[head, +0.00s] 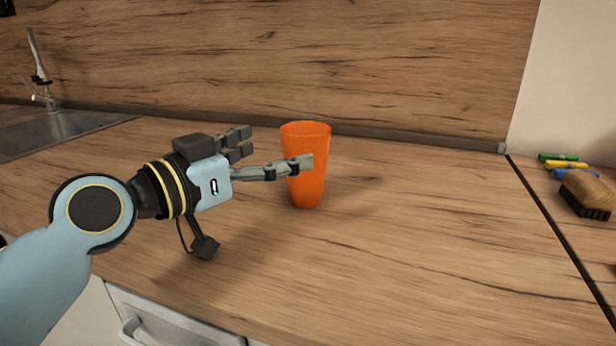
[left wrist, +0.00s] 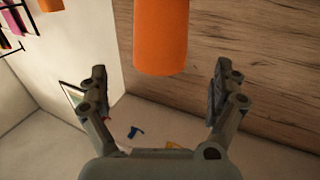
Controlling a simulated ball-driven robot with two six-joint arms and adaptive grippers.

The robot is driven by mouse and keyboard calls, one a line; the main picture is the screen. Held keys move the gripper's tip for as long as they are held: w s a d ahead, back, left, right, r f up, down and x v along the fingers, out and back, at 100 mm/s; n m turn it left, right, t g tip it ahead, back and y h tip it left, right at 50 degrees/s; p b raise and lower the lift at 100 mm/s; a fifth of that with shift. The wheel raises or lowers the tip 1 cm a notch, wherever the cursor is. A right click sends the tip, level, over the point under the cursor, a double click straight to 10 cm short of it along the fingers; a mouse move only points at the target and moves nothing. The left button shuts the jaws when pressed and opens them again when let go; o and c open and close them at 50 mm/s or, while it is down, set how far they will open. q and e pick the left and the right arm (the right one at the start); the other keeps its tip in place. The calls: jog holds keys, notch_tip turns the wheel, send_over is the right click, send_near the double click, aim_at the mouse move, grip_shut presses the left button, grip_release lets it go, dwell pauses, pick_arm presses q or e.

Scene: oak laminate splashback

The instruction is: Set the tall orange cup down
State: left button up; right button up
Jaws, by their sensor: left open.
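The tall orange cup (head: 307,137) is upright and appears to stand on the wooden counter, near the middle of the head view. My left gripper (head: 275,151) is open at its left. One finger crosses in front of the cup; the other is farther back and to the left. In the left wrist view, one end of the cup (left wrist: 160,38) shows between the two spread fingers of the left gripper (left wrist: 160,80), with a gap on each side. The cup's other end is cut off there. My right gripper is not in view.
The counter (head: 430,240) is clear around and right of the cup. The wooden splashback (head: 330,60) rises behind. A sink (head: 60,130) with a tap is at the far left. A brush (head: 587,193) and several coloured markers (head: 567,163) lie at the far right, beyond a dark seam.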

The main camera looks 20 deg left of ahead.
aim_at(320, 133)
pick_arm(q)
jog(key=shift+w+d+r, duration=0.1)
jog(key=shift+w+d, duration=0.1)
jog(key=shift+w, duration=0.2)
jog(key=x, duration=0.6)
jog(key=shift+w+d+p, duration=0.15)
jog(key=shift+w+p, duration=0.15)
jog(key=shift+p, duration=0.1)
jog(key=c, duration=1.2)
jog(key=shift+o, duration=0.2)
